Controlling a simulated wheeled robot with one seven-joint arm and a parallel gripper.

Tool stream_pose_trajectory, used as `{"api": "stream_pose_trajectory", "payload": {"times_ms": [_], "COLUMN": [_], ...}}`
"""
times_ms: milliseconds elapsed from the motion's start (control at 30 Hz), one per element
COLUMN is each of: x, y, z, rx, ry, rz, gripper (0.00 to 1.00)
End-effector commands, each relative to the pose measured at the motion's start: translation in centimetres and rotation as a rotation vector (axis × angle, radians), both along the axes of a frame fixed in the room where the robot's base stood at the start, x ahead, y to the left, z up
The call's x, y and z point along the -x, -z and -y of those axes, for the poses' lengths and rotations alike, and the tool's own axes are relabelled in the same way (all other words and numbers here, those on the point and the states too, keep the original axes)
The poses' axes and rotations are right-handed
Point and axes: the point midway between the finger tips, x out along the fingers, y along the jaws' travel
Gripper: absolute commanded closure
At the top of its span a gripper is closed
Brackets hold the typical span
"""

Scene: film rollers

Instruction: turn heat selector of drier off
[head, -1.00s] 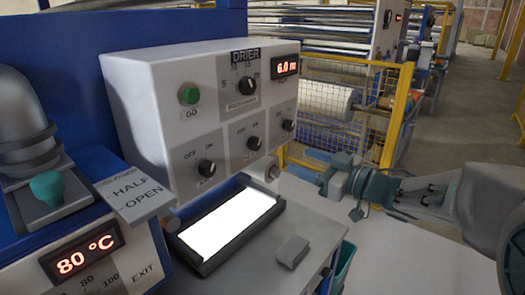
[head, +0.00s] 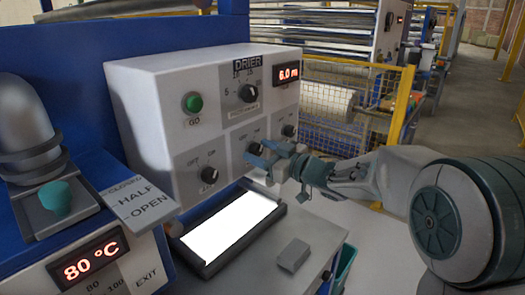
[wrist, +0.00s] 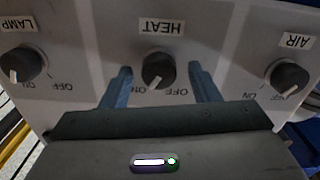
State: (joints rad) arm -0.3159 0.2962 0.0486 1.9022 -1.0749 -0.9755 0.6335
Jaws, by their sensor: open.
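The heat selector (wrist: 158,70) is a dark round knob with a white pointer line, under an upside-down HEAT label in the wrist view. Its pointer leans down and slightly left, to the ON side; OFF is at right. My gripper (wrist: 160,86) is open, with one blue finger on each side of the knob and a gap visible on both sides. In the head view my gripper (head: 260,154) is at the drier (head: 160,110) panel's middle lower switch and partly hides that knob. Contact cannot be told.
The AIR knob (wrist: 287,77) and the LAMP knob (wrist: 24,65) flank the heat selector. Above are a green GO button (head: 193,102) and a timer dial (head: 248,93). Below the panel lies a bright lit tray (head: 228,232) and a small grey block (head: 293,255).

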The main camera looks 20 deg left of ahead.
Motion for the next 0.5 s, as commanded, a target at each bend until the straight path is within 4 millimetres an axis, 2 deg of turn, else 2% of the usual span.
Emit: {"api": "stream_pose_trajectory", "payload": {"times_ms": [200, 233, 367, 400, 500], "x": [-0.02, -0.01, -0.01, 0.0, 0.01], "y": [0.01, 0.01, 0.01, 0.02, 0.03], "z": [-0.04, -0.03, -0.02, -0.02, -0.02], "rx": [0.0, 0.0, 0.0, 0.0, 0.0], "ry": [0.0, 0.0, 0.0, 0.0, 0.0], "rz": [0.0, 0.0, 0.0, 0.0, 0.001], "gripper": [0.45, 0.5, 0.86, 0.89, 0.89]}}
